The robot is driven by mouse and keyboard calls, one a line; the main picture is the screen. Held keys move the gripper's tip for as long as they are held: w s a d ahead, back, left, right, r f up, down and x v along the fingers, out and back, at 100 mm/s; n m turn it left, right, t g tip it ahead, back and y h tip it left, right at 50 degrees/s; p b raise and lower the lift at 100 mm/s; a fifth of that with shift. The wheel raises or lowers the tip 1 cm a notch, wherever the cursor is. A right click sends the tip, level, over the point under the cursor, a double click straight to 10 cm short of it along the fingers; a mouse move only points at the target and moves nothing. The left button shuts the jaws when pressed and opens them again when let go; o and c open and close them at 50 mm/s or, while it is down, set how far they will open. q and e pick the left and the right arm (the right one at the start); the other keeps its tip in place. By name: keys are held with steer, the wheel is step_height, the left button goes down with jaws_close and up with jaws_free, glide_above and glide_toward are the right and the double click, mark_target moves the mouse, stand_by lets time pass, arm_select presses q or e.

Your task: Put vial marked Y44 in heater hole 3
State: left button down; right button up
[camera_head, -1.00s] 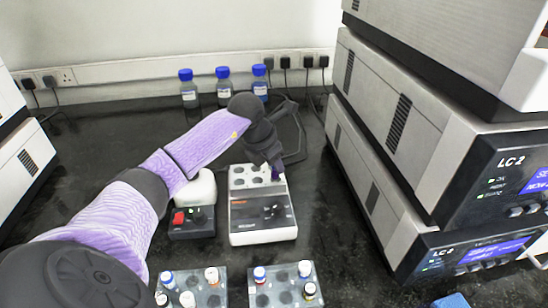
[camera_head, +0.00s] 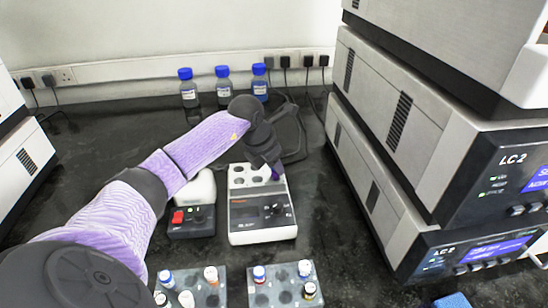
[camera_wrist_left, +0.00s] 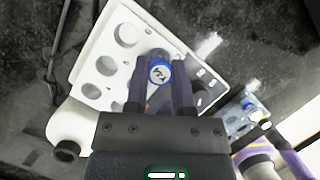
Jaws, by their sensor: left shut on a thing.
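The vial with a blue cap (camera_wrist_left: 160,73) shows in the left wrist view; its cap lettering looks like Y44. My left gripper (camera_wrist_left: 160,90) is shut on it, a finger on each side. In the head view my left gripper (camera_head: 275,174) is over the right side of the heater's hole block. The heater (camera_head: 262,228) is a white box with a dark control panel and a white block of round holes; it also shows in the left wrist view (camera_wrist_left: 97,48). The vial's lower end is hidden, so I cannot tell whether it is in a hole.
Two racks with capped vials stand in front, left (camera_head: 219,290) and right (camera_head: 258,292). A small device with a red switch (camera_head: 178,217) stands left of the heater. Blue-capped bottles (camera_head: 223,87) are behind. Stacked LC instruments (camera_head: 430,170) bound the right side.

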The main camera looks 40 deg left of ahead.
arm_select(q)
steer(key=shift+f, duration=0.2)
steer(key=shift+f+b, duration=0.35)
steer(key=shift+f, duration=0.05)
steer(key=shift+f, duration=0.1)
steer(key=shift+c, duration=2.2)
jaws_free()
steer(key=o, duration=0.4)
